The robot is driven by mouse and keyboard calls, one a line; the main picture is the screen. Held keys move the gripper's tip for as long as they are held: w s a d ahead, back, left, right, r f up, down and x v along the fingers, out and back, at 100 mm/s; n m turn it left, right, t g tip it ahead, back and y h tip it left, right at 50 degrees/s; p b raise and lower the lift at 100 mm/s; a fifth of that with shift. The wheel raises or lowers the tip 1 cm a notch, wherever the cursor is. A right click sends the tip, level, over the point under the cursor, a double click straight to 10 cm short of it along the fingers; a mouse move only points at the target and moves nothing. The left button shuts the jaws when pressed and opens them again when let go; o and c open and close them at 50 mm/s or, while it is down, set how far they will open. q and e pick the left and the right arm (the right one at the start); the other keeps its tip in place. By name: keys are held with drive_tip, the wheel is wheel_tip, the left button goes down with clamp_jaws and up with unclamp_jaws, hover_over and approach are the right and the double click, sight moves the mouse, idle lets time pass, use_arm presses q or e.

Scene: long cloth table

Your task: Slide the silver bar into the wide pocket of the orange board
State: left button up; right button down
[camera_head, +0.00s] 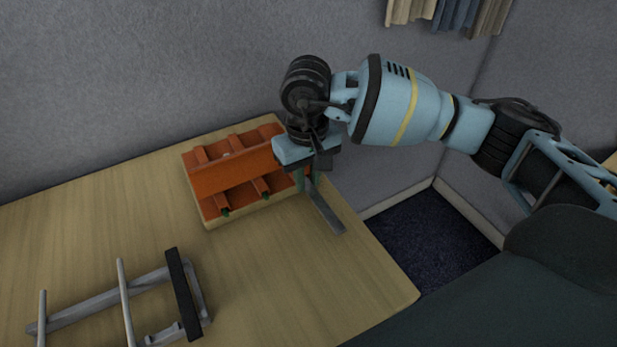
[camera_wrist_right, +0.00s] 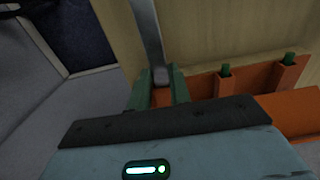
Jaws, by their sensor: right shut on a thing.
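The orange board (camera_head: 231,177) lies near the far edge of the table, with raised ribs and a raised orange wall across it. My right gripper (camera_head: 308,184) is at the board's right end and is shut on the silver bar (camera_head: 328,214). The bar slants from the fingers toward the front right. In the right wrist view the bar (camera_wrist_right: 146,32) runs up from between the green fingers (camera_wrist_right: 159,90), with the board (camera_wrist_right: 205,84) close on the right. My gripper hides the board's right end, so I cannot tell whether the bar touches it. My left gripper is not in view.
A grey metal rack (camera_head: 92,304) with upright rods and a black bar stands at the front left of the table (camera_head: 285,280). The tabletop between rack and board is clear. The table's right edge drops to dark carpet (camera_head: 430,234). A grey wall stands behind.

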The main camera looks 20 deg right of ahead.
drive_tip(key=shift+w+a, duration=0.1)
drive_tip(key=shift+w, duration=0.55)
drive_tip(key=c, duration=1.2)
unclamp_jaws()
drive_tip(key=shift+r, duration=0.1)
wheel_tip(320, 180, up, 8)
drive_tip(key=shift+f+b, duration=0.2)
drive_tip(key=shift+b, duration=0.25)
drive_tip(key=shift+c, duration=0.4)
